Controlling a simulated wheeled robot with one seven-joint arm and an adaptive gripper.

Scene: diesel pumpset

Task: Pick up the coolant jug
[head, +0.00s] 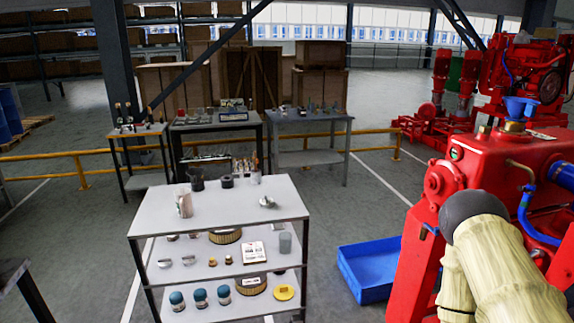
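No object is clearly readable as the coolant jug. A grey, cup-like container (285,243) stands on the cart's middle shelf at the right. A dark, open-topped vessel (196,180) stands at the back left of the cart's top. Either may be a jug, but they are too small to tell. My arm, cream with a dark grey rounded joint, shows at the lower right in front of the red pumpset (480,185). My gripper is not in view, so whether it holds anything does not show.
The grey three-tier cart (225,228) carries small parts, filters and blue-capped jars. A blue tray (362,268) lies on the floor between cart and pumpset. A blue funnel (519,106) sits on the pumpset. Workbenches and a yellow rail (375,131) stand behind.

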